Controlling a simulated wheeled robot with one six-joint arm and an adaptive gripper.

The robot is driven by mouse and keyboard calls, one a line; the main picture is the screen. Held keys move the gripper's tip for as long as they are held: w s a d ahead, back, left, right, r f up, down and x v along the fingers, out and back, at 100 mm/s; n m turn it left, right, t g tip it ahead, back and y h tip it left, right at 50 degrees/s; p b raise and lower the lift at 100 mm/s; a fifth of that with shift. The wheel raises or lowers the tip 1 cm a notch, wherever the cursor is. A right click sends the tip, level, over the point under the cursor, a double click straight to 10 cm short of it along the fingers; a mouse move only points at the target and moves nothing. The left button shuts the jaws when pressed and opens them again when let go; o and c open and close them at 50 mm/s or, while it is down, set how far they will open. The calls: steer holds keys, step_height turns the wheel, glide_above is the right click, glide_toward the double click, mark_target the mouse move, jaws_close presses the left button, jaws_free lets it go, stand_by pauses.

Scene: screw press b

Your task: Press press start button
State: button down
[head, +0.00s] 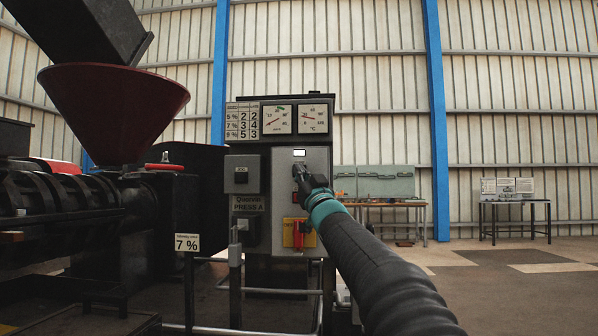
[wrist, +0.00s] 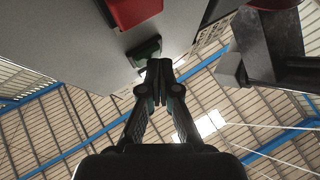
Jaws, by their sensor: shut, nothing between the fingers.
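The grey control panel (head: 316,160) stands upright on the press cabinet. A green button (wrist: 146,50) sticks out from the panel face in the wrist view, with a larger red part (wrist: 132,10) beside it. My gripper (head: 298,170) is shut and empty, reaching the upper half of the panel. In the wrist view its fingertips (wrist: 160,66) are right at the green button; I cannot tell whether they touch it. In the head view my gripper hides the green button. No label on the button is readable.
A yellow plate with a red rotary handle (head: 298,234) sits lower on the panel. Gauges (head: 312,119) and a number table are above. A metal rail (head: 235,270) stands in front. A dark red hopper (head: 112,105) is at left. Open floor (head: 490,262) lies at right.

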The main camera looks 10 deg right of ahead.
steer(key=shift+s+f, duration=0.1)
steer(key=shift+s, duration=0.05)
steer(key=shift+s+a+b, duration=0.25)
steer(key=shift+s+b, duration=0.3)
steer(key=shift+s, duration=0.15)
steer(key=shift+s+a+b, duration=0.2)
steer(key=shift+s+b, duration=0.3)
steer(key=shift+s, duration=0.3)
steer(key=shift+s+a+b, duration=0.25)
steer(key=shift+s+b, duration=0.2)
steer(key=shift+s, duration=0.35)
steer(key=shift+s+a+b, duration=0.2)
steer(key=shift+s+b, duration=0.3)
steer(key=shift+s, duration=0.3)
